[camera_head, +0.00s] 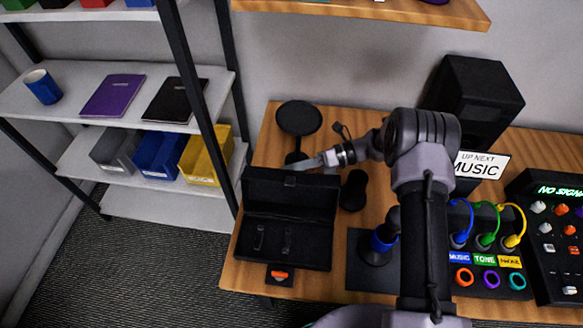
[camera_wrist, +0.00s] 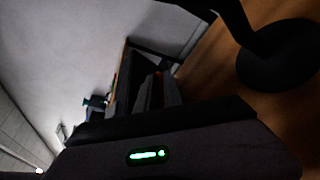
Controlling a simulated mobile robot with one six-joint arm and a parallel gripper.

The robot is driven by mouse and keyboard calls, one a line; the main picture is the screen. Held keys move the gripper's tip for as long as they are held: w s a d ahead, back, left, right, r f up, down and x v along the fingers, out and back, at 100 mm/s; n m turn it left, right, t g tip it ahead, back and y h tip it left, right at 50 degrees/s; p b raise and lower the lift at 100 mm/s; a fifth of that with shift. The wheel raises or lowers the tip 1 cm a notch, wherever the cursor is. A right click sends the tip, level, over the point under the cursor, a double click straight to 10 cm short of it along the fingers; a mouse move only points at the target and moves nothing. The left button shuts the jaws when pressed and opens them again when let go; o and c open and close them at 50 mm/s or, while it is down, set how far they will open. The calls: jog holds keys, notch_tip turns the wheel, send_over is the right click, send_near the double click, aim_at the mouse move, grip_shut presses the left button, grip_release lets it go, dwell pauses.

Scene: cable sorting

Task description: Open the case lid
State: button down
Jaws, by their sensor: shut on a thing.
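The black case (camera_head: 287,263) stands on the wooden table at its left end. Its lid (camera_head: 280,193) is raised, standing up at the back, and the inside shows two small slots or clips. My gripper (camera_head: 298,164) reaches in from the right and is shut on the top edge of the lid. The fingertips are small and hard to make out. In the dark wrist view, a black body with a green light fills the bottom, and the lid cannot be told apart clearly.
A round black stand (camera_head: 299,118) is behind the lid, and a black cylinder (camera_head: 354,190) is right of the case. A panel with blue, green and yellow cables (camera_head: 484,222) is farther right, near a speaker (camera_head: 478,90). A shelf (camera_head: 120,150) with bins is at left.

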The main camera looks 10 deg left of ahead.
dwell(0.8)
jog(key=r+p, duration=0.1)
jog(key=s+r+n+p, duration=0.1)
jog(key=p, duration=0.1)
jog(key=shift+s+r, duration=0.1)
jog(key=shift+r, duration=0.15)
jog(key=shift+s+d+t, duration=0.1)
jog(key=shift+s+t, duration=0.2)
jog(key=c, duration=1.8)
grip_release()
jog(key=shift+o, duration=0.2)
jog(key=shift+d, duration=0.1)
jog(key=p+v, duration=0.3)
jog(key=v, duration=1.4)
